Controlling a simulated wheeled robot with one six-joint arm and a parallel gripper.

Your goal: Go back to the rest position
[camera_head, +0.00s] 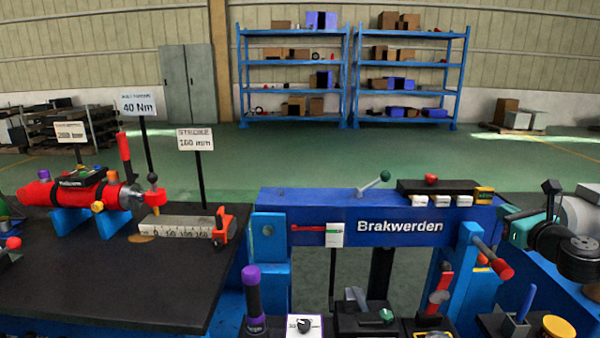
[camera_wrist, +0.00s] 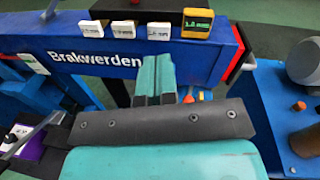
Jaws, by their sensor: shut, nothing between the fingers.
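My gripper (camera_wrist: 155,70) shows in the wrist view with its two teal fingers together and nothing between them. It is in front of the blue beam marked "Brakwerden" (camera_wrist: 68,55). In the head view my arm is at the right edge, with the teal gripper (camera_head: 520,231) beside the right end of the same blue beam (camera_head: 330,210). Whether it touches the beam cannot be told. The fingertips are hard to make out in the head view.
A black-topped bench (camera_head: 110,285) at left holds a red cylinder (camera_head: 75,193) and a scale bar (camera_head: 180,228). A black box with white tags (camera_head: 437,190) sits on the beam. A red-ended handle (camera_head: 495,262) juts out near my arm. Green floor lies behind.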

